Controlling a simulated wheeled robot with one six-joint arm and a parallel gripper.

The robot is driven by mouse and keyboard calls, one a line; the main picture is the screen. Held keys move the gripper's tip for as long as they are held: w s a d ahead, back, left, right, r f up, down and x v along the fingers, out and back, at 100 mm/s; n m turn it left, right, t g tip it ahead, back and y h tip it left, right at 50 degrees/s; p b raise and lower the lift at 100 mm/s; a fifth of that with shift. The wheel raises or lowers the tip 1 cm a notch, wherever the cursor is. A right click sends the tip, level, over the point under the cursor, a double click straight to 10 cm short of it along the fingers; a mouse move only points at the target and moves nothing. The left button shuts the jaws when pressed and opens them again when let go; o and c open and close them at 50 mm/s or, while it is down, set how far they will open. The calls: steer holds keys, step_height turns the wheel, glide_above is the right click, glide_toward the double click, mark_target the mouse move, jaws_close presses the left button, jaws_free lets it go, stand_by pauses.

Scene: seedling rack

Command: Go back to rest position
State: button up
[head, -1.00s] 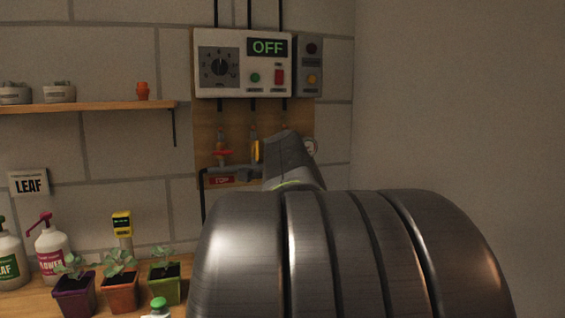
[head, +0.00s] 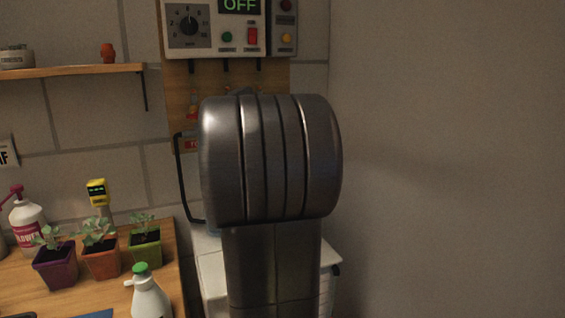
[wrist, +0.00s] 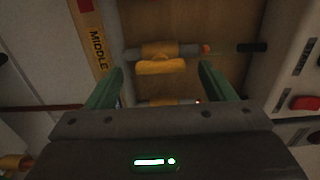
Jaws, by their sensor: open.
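My gripper (wrist: 162,85) shows in the wrist view with its two green fingers apart and nothing between them. A yellow valve handle (wrist: 160,67) on a grey pipe lies beyond the fingers, in line with the gap; I cannot tell how far off it is. In the head view my own arm covers the middle of the picture and hides the gripper and most of the valve board (head: 180,95).
The control box (head: 212,30) reads OFF above the board. A wooden bench (head: 165,265) at left holds several potted seedlings, a white spray bottle (head: 150,298) with a green top and a yellow meter (head: 97,192). A shelf (head: 70,71) hangs above. The wall at right is bare.

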steer(key=shift+x, duration=1.2)
steer(key=b+v, duration=0.2)
steer(key=v, duration=1.2)
steer(key=w+a+m+p, duration=0.5)
steer(key=w+m+p, duration=0.8)
steer(key=m+p, duration=0.4)
steer(key=shift+r+p, duration=0.2)
steer(key=shift+p, duration=0.2)
steer(key=shift+s+a+f, duration=0.1)
steer(key=shift+s+a, duration=0.05)
